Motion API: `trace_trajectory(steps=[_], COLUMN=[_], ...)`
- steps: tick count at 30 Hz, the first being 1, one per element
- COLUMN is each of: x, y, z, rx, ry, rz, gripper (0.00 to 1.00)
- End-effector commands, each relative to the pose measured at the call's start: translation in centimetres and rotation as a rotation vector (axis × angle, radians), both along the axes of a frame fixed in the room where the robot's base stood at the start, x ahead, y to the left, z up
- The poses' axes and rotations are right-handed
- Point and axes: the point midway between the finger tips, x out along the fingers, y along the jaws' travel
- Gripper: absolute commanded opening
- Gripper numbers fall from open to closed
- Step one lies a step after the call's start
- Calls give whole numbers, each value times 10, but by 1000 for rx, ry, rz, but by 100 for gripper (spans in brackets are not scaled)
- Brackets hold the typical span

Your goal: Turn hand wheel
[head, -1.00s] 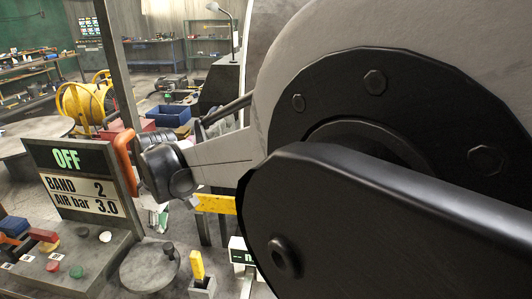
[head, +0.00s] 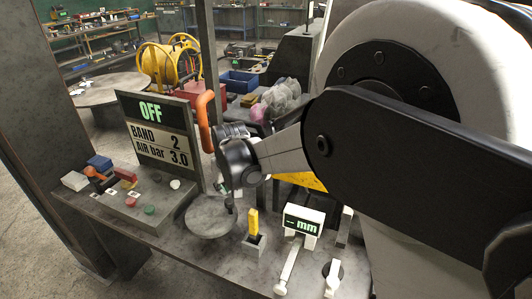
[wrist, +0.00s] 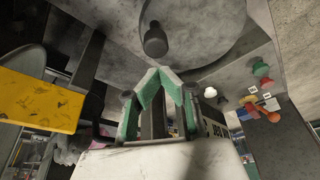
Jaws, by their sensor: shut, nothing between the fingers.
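The hand wheel is a round grey disc (head: 208,221) lying flat on the bench below the display board, with a dark upright knob near its rim. In the wrist view the disc (wrist: 205,25) fills the top, and the dark knob (wrist: 155,40) stands just beyond my fingertips. My gripper (wrist: 153,72) is shut and empty, its green-padded fingers meeting at the tips. A small gap seems to show between tips and knob. In the head view my wrist hangs over the right side of the wheel and the fingers are hard to make out.
The display board (head: 158,132) reads OFF, BAND 2, AIR bar 3.0. Coloured buttons (head: 150,209) are left of the wheel. A yellow-handled tool (head: 253,223) in a holder and a mm gauge (head: 303,222) stand to the right. An orange pipe (head: 204,122) rises behind.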

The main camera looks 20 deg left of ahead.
Motion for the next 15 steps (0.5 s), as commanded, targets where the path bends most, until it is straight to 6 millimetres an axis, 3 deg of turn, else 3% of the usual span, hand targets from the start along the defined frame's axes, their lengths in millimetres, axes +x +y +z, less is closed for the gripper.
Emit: trace_trajectory(steps=[6,15], x=[5,6], y=[7,9], z=[-22,-30], rx=[0,0], ry=[0,0], rz=[1,1], gripper=[0,0])
